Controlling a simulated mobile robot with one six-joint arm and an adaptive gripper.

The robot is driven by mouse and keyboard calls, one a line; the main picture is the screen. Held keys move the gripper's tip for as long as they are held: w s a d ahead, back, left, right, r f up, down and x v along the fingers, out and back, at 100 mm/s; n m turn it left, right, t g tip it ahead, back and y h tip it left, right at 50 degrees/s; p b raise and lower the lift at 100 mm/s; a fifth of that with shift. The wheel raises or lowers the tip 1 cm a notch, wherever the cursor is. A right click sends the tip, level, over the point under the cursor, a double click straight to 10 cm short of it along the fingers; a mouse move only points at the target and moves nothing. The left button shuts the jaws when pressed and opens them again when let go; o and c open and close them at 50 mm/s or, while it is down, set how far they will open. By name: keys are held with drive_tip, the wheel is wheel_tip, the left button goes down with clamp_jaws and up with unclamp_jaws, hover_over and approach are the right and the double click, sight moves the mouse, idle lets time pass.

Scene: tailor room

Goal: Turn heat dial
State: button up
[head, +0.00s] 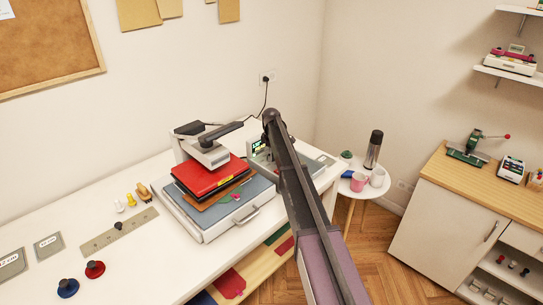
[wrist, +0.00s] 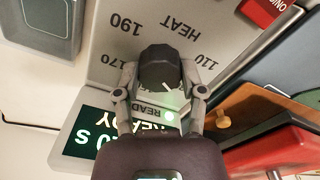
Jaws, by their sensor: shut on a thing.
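The heat dial (wrist: 160,65) is a dark knob in the wrist view, on a grey panel (wrist: 100,50) marked HEAT, 190, 170 and 110, seen upside down. My gripper (wrist: 163,78) has one finger on each side of the dial and is shut on it. A pale pointer mark shows near the dial's lower right edge. A lit green lamp (wrist: 169,116) and a green display (wrist: 95,132) reading READY sit below it. In the head view the control box (head: 256,148) stands beside the heat press (head: 212,152); my arm hides the dial and my gripper there.
In the wrist view a red switch (wrist: 262,12) is at top right and the red item (wrist: 275,155) at lower right.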

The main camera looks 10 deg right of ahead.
drive_tip(key=shift+m, duration=0.4)
drive_tip(key=m, duration=1.1)
idle(0.4)
drive_tip(key=o, duration=1.2)
drive_tip(key=shift+f, duration=0.1)
drive_tip(key=shift+c, duration=0.2)
drive_tip(key=shift+n, duration=0.4)
